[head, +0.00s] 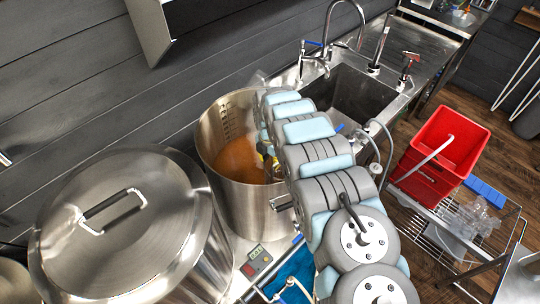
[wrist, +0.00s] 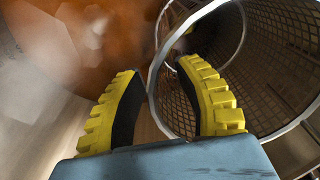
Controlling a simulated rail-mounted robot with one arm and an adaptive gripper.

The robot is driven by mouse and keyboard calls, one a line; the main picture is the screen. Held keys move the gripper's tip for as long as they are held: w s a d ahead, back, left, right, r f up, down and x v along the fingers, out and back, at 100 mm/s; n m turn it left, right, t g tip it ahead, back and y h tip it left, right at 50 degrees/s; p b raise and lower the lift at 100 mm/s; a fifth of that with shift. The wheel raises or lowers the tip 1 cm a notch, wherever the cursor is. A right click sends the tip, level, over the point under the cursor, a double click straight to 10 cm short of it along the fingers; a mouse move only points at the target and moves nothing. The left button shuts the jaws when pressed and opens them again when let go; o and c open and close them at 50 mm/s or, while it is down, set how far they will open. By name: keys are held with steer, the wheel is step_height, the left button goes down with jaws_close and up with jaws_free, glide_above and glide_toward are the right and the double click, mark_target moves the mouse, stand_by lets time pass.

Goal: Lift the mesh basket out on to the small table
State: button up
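The mesh basket (wrist: 282,48) fills the right of the wrist view, a grey mesh cylinder with metal rims. My gripper (wrist: 158,70) is open, with two yellow ridged fingers. Its right finger overlaps the basket's opening and the left finger is outside; the rim runs between them. I cannot tell whether either finger touches it. Orange-brown liquid (wrist: 75,40) lies at the upper left. In the head view my gripper (head: 266,158) reaches into the open steel pot (head: 222,172); my arm hides most of it and the basket. I cannot tell which surface is the small table.
A lidded steel pot (head: 130,225) stands left of the open pot. A sink (head: 350,98) with taps is behind my arm. A red crate (head: 440,150) and a wire rack (head: 450,235) with clear items stand at the right. A teal cloth (head: 292,282) lies at the front.

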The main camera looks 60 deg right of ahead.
mark_target(270, 166)
steer(key=shift+f, duration=1.55)
jaws_close()
